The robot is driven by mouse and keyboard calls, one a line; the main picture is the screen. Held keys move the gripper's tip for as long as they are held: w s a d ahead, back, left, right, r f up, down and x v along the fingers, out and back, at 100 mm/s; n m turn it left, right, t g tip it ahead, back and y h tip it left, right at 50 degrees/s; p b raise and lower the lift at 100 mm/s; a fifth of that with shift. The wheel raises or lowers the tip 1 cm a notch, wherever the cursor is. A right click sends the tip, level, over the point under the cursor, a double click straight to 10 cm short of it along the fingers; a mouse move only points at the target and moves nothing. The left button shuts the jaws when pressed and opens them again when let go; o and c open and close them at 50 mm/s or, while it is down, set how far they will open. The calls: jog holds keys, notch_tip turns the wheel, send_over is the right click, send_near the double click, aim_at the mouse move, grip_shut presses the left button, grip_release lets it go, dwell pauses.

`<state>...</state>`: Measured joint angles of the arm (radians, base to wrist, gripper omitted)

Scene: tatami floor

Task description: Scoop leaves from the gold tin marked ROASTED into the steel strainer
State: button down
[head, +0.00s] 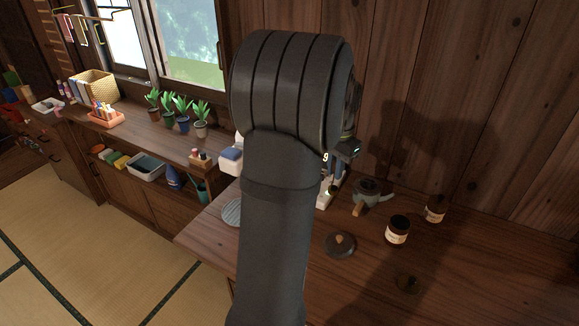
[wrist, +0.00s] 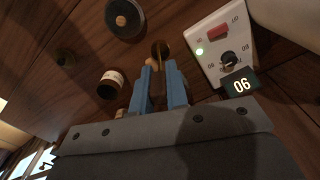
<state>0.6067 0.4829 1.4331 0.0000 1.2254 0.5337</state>
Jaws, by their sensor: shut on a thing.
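My gripper (wrist: 163,88) has blue fingers, closed on the handle of a small scoop (wrist: 160,50). The scoop's brown bowl shows just beyond the fingertips; its contents are too dark to tell. In the head view my arm hides most of the gripper. A dark jar with a white label (head: 397,231) stands on the counter at the right; it also shows in the wrist view (wrist: 110,86). A second labelled jar (head: 435,211) stands behind it. I cannot read either label or pick out the ROASTED tin. A grey pot with a wooden handle (head: 369,190) stands near the wall; I cannot make out the strainer.
A white control box (wrist: 222,48) with a red switch, knob and display stands beside the scoop. A round dark lid with a wooden knob (head: 340,244) lies on the counter, and a small dark object (head: 407,283) lies nearer. Potted plants (head: 182,108) line the left counter.

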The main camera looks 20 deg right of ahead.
jog(key=s+d+f+m, duration=0.1)
jog(key=s+d, duration=0.5)
jog(key=d, duration=0.3)
jog(key=s+d+m, duration=0.1)
jog(key=s+d, duration=0.4)
jog(key=d, duration=0.3)
notch_tip(320, 180, down, 11)
jog(key=shift+s, duration=0.2)
jog(key=shift+r, duration=0.1)
dwell(0.7)
notch_tip(320, 180, up, 9)
jog(key=shift+r, duration=0.2)
dwell(1.1)
